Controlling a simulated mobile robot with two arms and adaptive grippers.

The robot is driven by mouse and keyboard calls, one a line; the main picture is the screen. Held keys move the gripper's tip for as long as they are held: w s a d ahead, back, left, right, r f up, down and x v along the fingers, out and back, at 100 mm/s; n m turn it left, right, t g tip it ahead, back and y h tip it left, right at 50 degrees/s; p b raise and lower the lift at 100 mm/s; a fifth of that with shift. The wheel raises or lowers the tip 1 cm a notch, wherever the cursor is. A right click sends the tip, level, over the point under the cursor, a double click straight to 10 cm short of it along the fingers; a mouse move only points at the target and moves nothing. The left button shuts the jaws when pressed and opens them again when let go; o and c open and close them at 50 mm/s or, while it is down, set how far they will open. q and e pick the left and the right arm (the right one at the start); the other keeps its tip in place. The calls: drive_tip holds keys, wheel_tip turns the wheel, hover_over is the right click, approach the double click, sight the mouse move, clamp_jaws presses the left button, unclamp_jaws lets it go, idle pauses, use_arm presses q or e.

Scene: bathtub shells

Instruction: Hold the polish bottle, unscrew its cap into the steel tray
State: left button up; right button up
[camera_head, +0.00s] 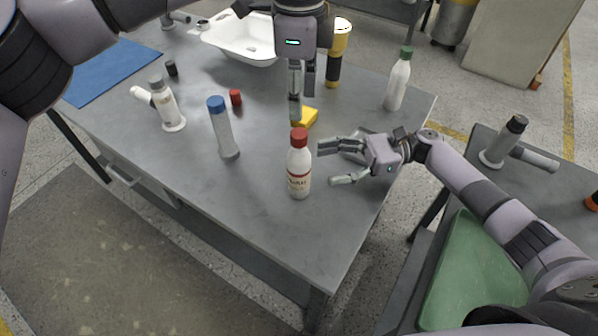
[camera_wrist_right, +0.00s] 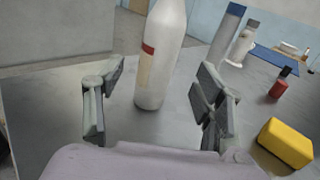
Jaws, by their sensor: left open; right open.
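The polish bottle (camera_head: 299,180) is white with a red cap (camera_head: 299,137) and stands upright on the grey table. In the right wrist view the bottle (camera_wrist_right: 160,72) stands upright ahead, between the finger lines, its top cut off. My right gripper (camera_head: 333,163) is open and empty, low beside the bottle on its right, fingers pointing at it; its fingers also show in the wrist view (camera_wrist_right: 157,105). My left gripper (camera_head: 301,98) is open, pointing down above and behind the cap, apart from it. I cannot clearly make out the steel tray; a low grey shape behind the right gripper is mostly hidden.
A yellow block (camera_head: 307,117) lies behind the bottle. A blue-capped bottle (camera_head: 226,135), a red cap-like piece (camera_head: 236,97), a spray bottle (camera_head: 168,110), a green-capped bottle (camera_head: 398,86), a yellow-black tool (camera_head: 336,62) and a white basin (camera_head: 240,42) stand around. The table's front is clear.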

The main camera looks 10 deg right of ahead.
sight(299, 169)
drive_tip(key=a, duration=0.7)
drive_tip(key=shift+a, duration=0.3)
clamp_jaws()
idle(0.5)
